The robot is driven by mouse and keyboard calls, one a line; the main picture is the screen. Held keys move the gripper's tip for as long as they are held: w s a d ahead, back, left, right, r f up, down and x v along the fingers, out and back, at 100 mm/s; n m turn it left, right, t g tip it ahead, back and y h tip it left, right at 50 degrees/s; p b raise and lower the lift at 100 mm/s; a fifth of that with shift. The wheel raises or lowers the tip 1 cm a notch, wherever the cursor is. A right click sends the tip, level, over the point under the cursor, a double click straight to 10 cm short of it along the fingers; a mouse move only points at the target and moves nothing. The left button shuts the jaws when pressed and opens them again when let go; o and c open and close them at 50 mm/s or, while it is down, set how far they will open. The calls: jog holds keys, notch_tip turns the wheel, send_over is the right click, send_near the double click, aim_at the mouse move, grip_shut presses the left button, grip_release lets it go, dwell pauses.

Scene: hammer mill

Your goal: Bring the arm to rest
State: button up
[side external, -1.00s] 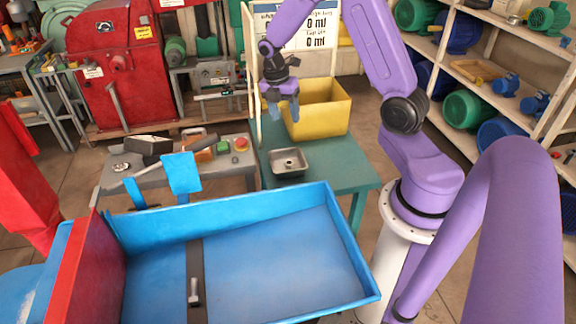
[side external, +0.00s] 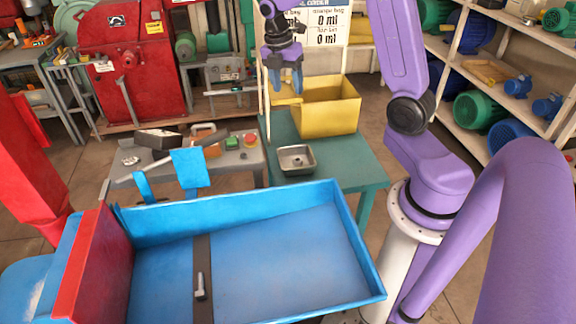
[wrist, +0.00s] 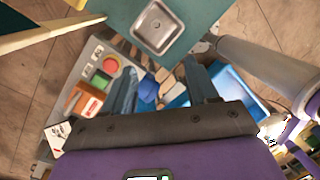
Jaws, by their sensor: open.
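My purple arm holds my gripper (side external: 285,80) up in the air, fingers pointing down, beside the left end of the yellow bin (side external: 333,108) in the side view. In the wrist view my gripper (wrist: 165,85) shows two dark fingers spread apart. It is open, with nothing between the fingers. The green table (side external: 338,160) lies below and carries the bin and a small metal tray (side external: 296,158). The tray also shows at the top of the wrist view (wrist: 160,25).
A blue trough (side external: 290,250) fills the front, with a bolt (side external: 200,287) on a dark strip. A grey bench (side external: 245,167) with a red button (side external: 250,140) stands left of the table. A red machine (side external: 130,60) is behind. Shelves of motors (side external: 480,110) stand right.

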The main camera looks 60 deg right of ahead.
jog(key=s+a+r+m+t, duration=0.1)
jog(key=s+a+m, duration=0.1)
jog(key=s+a, duration=0.4)
jog(key=s+a+r+m, duration=0.1)
jog(key=s+a, duration=0.2)
jog(key=a, duration=0.6)
jog(key=s+a+m+y, duration=0.1)
jog(key=s+a+m, duration=0.1)
jog(key=s, duration=0.7)
jog(key=s+a+m, duration=0.1)
jog(key=s+a, duration=0.1)
jog(key=s, duration=0.6)
jog(key=shift+s+a+f+m+t+y, duration=0.25)
jog(key=shift+s+f+m+t+y, duration=0.05)
jog(key=shift+s+m+y, duration=0.1)
